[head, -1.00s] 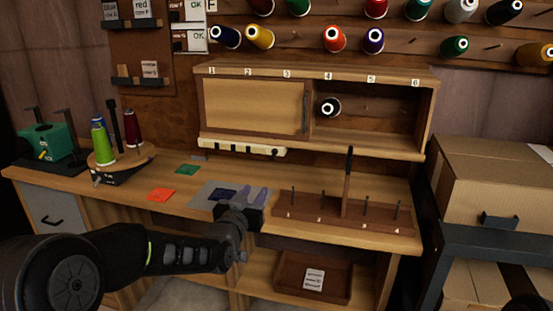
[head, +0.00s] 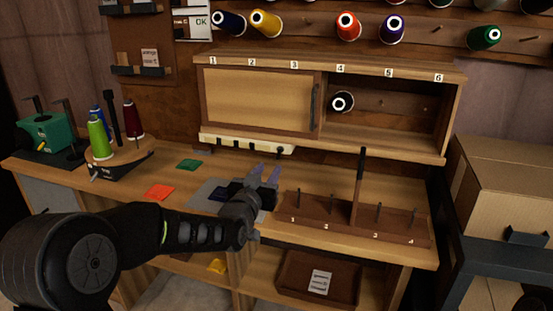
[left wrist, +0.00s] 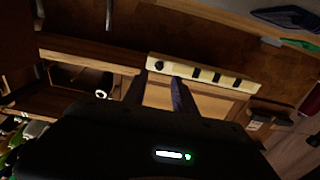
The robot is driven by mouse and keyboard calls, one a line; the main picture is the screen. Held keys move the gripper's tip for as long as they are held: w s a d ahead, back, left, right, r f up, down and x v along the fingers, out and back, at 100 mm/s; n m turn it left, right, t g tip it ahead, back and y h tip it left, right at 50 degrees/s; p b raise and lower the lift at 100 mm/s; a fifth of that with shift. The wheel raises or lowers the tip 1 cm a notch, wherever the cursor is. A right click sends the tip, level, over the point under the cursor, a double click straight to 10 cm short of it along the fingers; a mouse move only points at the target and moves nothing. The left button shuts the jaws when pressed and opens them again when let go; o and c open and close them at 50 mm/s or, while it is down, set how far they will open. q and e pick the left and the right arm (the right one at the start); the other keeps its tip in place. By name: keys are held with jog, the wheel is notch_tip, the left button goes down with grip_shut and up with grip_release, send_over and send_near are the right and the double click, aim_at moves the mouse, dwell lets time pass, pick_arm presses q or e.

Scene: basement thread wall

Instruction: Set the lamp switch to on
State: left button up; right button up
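A cream strip (head: 247,146) runs along the lower edge of the wall cabinet, with several dark marks along its face. It also shows in the left wrist view (left wrist: 205,74), with a round dark spot near its left end. I cannot tell which part of it, if any, is the lamp switch, or how that switch is set. My left gripper (head: 265,174) is open and empty, with two fingers apart, below and in front of the strip's right end. In the left wrist view its fingers (left wrist: 160,92) point toward the strip. My right gripper is not in view.
The wall cabinet (head: 330,62) holds a black spool (head: 342,102) in its open right side. A peg rack (head: 335,217) with an upright post stands right of my gripper. Coloured patches lie on the bench (head: 120,190). Cartons (head: 505,190) are at the right.

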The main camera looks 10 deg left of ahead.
aim_at(278, 156)
pick_arm(q)
jog(key=w, duration=0.7)
jog(key=shift+w+d, duration=0.2)
jog(key=shift+w, duration=0.05)
jog(key=shift+c, duration=0.3)
grip_shut()
